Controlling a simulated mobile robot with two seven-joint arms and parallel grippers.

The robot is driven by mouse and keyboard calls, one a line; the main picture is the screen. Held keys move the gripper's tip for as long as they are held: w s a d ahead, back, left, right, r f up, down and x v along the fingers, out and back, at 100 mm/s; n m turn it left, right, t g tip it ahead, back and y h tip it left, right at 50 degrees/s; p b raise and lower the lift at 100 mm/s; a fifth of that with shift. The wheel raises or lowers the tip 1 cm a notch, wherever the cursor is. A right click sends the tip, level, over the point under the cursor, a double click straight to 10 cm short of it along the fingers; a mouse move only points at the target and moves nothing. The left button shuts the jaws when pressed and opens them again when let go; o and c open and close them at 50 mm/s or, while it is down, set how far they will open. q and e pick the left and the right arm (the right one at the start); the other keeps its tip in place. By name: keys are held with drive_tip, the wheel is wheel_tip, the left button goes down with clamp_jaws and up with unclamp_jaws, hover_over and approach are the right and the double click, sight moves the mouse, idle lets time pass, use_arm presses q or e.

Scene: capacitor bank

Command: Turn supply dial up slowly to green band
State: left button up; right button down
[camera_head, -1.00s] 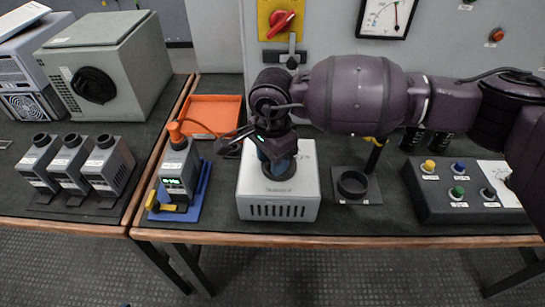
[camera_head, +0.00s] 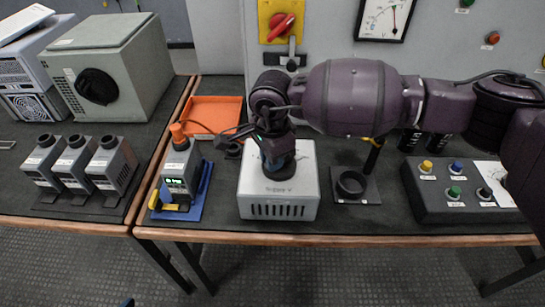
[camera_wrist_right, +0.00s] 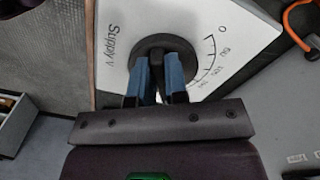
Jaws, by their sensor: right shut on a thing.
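The supply dial is a round black knob (camera_wrist_right: 160,48) on the white top of a box. In the right wrist view its scale, marked "Supply V" and "0", lies around it. In the head view the white supply box (camera_head: 306,180) stands mid-bench. My right gripper (camera_head: 277,170) points down onto the knob; in the right wrist view its blue fingers (camera_wrist_right: 158,78) are shut on it. A wall meter (camera_head: 383,17) has a white face and a red needle, its green band too small to read. A tiny blue tip (camera_head: 128,302), perhaps my left gripper, shows at the bottom edge.
A black ring stand (camera_head: 354,186) and a button panel (camera_head: 459,204) are to the right. A red switch (camera_head: 282,23) is on the wall.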

drive_tip(key=c, duration=1.1)
unclamp_jaws()
drive_tip(key=shift+c, duration=0.2)
drive_tip(key=shift+r, duration=0.55)
wheel_tip(320, 180, up, 10)
drive_tip(key=p, duration=0.1)
drive_tip(key=shift+p, duration=0.3)
drive_tip(key=shift+f, duration=0.1)
